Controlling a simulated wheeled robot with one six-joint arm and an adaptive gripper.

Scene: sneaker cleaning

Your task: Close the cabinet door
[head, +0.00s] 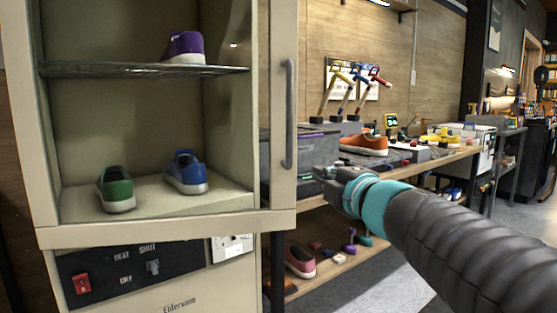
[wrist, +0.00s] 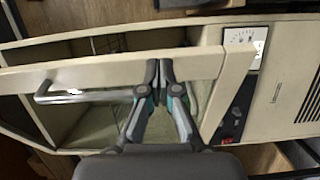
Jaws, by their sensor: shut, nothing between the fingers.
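The cabinet (head: 150,235) is cream-coloured and stands at the left in the head view. Its door (head: 284,190) has a pale frame, a see-through middle and a grey vertical handle (head: 290,115). The door stands ajar, and its handle side juts out past the cabinet body on the right. In the wrist view the door frame (wrist: 100,74) and handle (wrist: 80,97) cross in front of the cabinet body. My gripper (head: 325,176) is shut and empty, just right of the door's lower handle side. In the wrist view its fingertips (wrist: 159,64) overlap the frame; contact cannot be told.
Inside the cabinet are a green shoe (head: 116,190), a blue shoe (head: 186,174) and a purple shoe (head: 184,47) on a wire shelf (head: 140,70). A workbench (head: 415,166) with a grey bin (head: 300,155) and an orange shoe (head: 364,145) stands behind my gripper.

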